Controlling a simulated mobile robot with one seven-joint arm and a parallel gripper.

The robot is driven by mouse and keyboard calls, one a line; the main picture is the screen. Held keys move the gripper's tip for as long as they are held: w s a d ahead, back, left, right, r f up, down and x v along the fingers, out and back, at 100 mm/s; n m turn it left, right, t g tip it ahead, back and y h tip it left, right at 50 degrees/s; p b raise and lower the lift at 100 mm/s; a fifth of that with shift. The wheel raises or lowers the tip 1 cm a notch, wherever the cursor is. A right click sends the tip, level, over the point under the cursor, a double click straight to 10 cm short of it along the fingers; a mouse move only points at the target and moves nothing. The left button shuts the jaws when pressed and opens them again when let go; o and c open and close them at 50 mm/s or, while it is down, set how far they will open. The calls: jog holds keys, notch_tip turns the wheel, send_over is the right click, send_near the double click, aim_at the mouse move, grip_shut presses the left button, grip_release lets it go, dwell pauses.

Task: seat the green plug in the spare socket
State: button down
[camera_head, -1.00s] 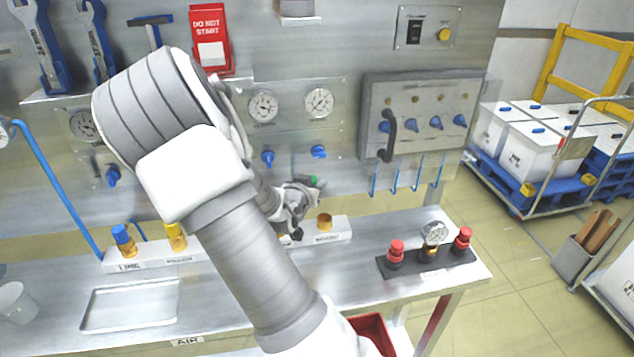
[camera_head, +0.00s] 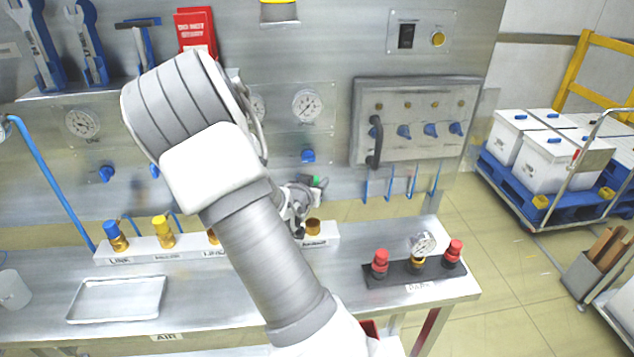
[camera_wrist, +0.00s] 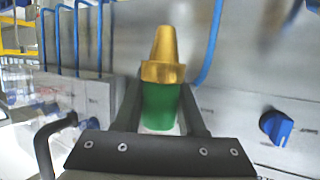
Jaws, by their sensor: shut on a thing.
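The green plug (camera_wrist: 160,105) has a brass tapered tip (camera_wrist: 163,50). In the wrist view it stands between my gripper's dark fingers, tip away from the palm. In the head view my gripper (camera_head: 305,196) is small and partly hidden by my arm, with a bit of green (camera_head: 318,181) at its top. It is shut on the plug, just above and left of an empty brass socket (camera_head: 313,227) at the right end of the white rail (camera_head: 325,241). Another brass socket (camera_head: 212,237) is partly hidden behind my arm. I cannot read which label says spare.
A blue plug (camera_head: 113,233) and a yellow plug (camera_head: 162,230) sit in the rail's left part. A dark bar (camera_head: 400,278) with red plugs and a gauge lies to the right. A panel (camera_head: 415,120) with blue knobs and a dark handle is behind. An empty tray (camera_head: 155,314) lies front left.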

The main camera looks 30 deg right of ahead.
jog(key=shift+f+b, duration=2.75)
jog(key=shift+f, duration=0.75)
jog(key=shift+f+b, duration=0.85)
jog(key=shift+f, duration=0.05)
jog(key=shift+c, duration=2.1)
grip_release()
jog(key=shift+s+a, duration=0.1)
jog(key=shift+a, duration=0.05)
jog(key=p+v, duration=0.6)
jog(key=v, duration=1.1)
